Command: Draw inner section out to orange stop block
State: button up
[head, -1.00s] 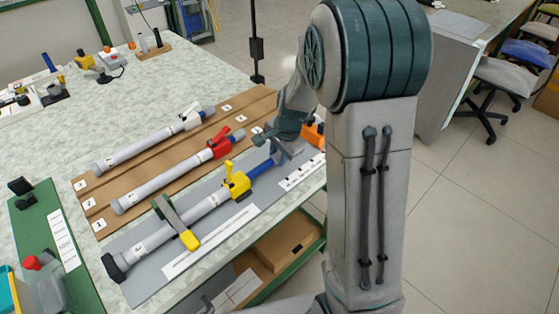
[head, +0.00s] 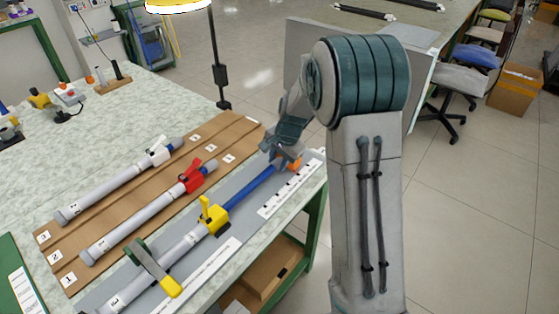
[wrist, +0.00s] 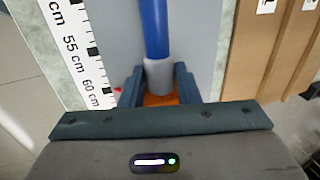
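The telescopic rod lies on the grey mat (head: 217,257). Its pale grey outer tube (head: 180,256) sits under a clamp strap with a yellow end (head: 171,287). A yellow lever collar (head: 213,215) is at the tube's mouth. The blue inner section (head: 250,187) extends from the collar; it also shows in the wrist view (wrist: 154,30). My gripper (head: 284,158) is shut on its grey end piece (wrist: 159,75), a finger on each side. The orange stop block (head: 296,164) is right by the fingers and shows just past the end piece (wrist: 160,99). I cannot tell whether they touch.
A brown board (head: 75,238) holds two other rods, one with a red collar (head: 190,176) and one with a white collar (head: 158,152). A scale strip (wrist: 84,60) runs beside the rod, with 55 and 60 cm marks. The table edge is close on the right.

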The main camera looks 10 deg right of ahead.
jog(key=o, duration=0.3)
jog(key=shift+d, duration=0.1)
jog(key=p+v, duration=0.1)
jog(key=v, duration=1.3)
jog(key=shift+s, duration=0.1)
